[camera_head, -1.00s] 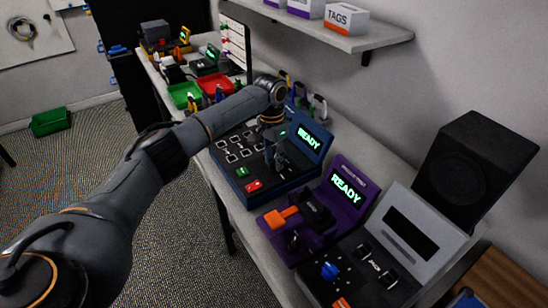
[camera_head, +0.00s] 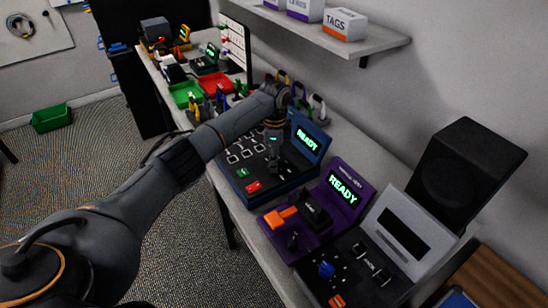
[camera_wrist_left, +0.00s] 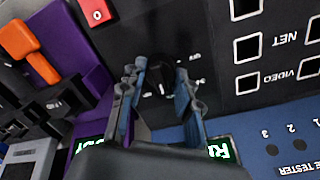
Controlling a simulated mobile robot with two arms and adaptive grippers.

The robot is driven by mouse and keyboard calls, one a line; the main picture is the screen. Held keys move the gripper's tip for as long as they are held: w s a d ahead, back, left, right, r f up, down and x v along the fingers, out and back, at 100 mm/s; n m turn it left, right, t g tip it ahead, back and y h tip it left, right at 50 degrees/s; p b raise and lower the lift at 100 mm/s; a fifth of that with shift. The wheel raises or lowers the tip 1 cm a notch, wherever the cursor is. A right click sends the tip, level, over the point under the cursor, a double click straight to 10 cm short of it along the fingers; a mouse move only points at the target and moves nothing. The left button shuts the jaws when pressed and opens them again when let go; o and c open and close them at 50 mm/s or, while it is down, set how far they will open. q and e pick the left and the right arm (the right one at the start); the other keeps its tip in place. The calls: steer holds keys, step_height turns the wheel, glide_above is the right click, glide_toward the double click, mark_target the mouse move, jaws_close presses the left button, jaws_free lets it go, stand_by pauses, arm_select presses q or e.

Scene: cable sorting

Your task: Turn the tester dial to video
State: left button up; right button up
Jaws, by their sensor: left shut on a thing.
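The blue tester (camera_head: 312,140) stands on the bench with its screen lit READY. Its black top panel (camera_head: 240,150) has rows of sockets, some marked NET and VIDEO in the left wrist view, and green and red buttons. My left gripper (camera_head: 276,155) reaches down onto the right part of this panel. In the left wrist view its two fingers (camera_wrist_left: 160,90) stand on either side of the black dial (camera_wrist_left: 160,68) and are shut on it. The dial's markings are partly hidden and too small to read. My right gripper is not in view.
A purple device (camera_head: 342,188) with a READY screen and an orange lever stands right of the tester. A grey device (camera_head: 400,232) and a black speaker (camera_head: 455,180) are beyond it. Red (camera_head: 216,82) and green (camera_head: 184,94) trays lie farther back. A shelf (camera_head: 350,42) overhangs the bench.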

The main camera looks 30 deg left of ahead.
arm_select(q)
steer(key=m, duration=0.4)
steer(key=shift+d+m+p, duration=0.15)
steer(key=shift+m+p, duration=0.15)
steer(key=shift+p, duration=0.05)
steer(key=m, duration=0.4)
steer(key=shift+s+m, duration=0.1)
steer(key=shift+m, duration=0.2)
steer(key=m+p, duration=0.1)
steer(key=m, duration=0.3)
steer(key=shift+y, duration=0.3)
steer(key=shift+s+m, duration=0.1)
steer(key=shift+m, duration=1.8)
steer(key=o, duration=1.1)
steer(key=shift+o, duration=0.2)
